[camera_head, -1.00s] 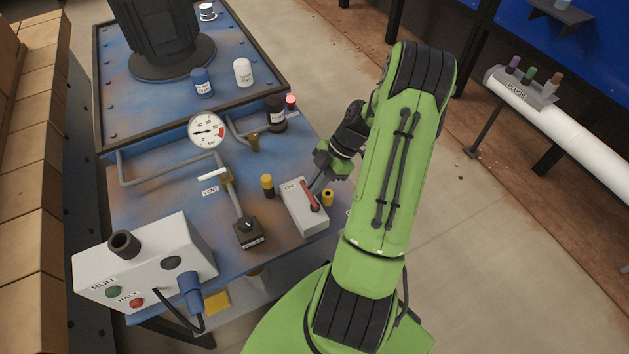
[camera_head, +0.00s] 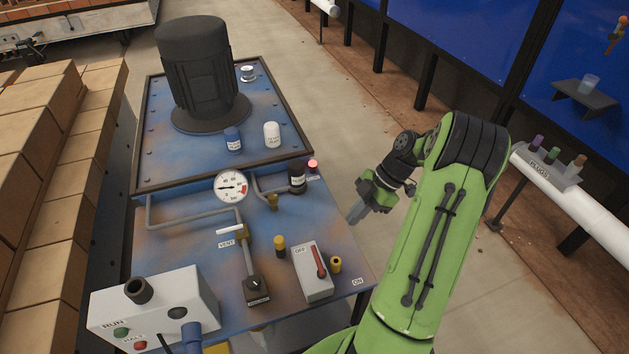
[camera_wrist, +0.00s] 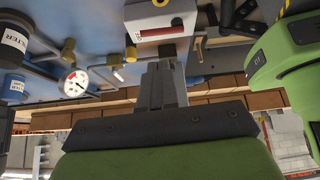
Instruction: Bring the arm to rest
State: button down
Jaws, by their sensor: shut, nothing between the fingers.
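My gripper (camera_head: 357,212) is shut and empty. In the head view it is in the air just right of the blue bench (camera_head: 190,262), above the floor side of its right edge. My green arm (camera_head: 440,230) bends down and left towards it. In the wrist view the shut fingers (camera_wrist: 163,72) point at the grey switch box (camera_wrist: 160,20). The switch box with its red lever (camera_head: 320,262) stands on the bench, left of and below the gripper in the head view. The fingers appear clear of it.
A pressure gauge (camera_head: 230,187), a vent pipe and small bottles stand on the bench. A white RUN/HALT box (camera_head: 180,292) is at its front left. A white pipe with a plug holder (camera_head: 549,165) is at the right. Floor between is clear.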

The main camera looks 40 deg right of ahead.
jog(key=a+r+m+h+p, duration=0.45)
jog(key=a+r+m, duration=0.25)
jog(key=a+r, duration=0.95)
jog(key=s+a+r+m+t+h+p, duration=0.1)
jog(key=s+a+r+m+t, duration=0.1)
jog(key=s, duration=0.4)
jog(key=s+a+r+m+t+h+p, duration=0.1)
jog(key=s+a+r+m, duration=0.3)
jog(key=s+r+m, duration=0.2)
jog(key=shift+s+a+t, duration=0.15)
jog(key=shift+a+t, duration=0.25)
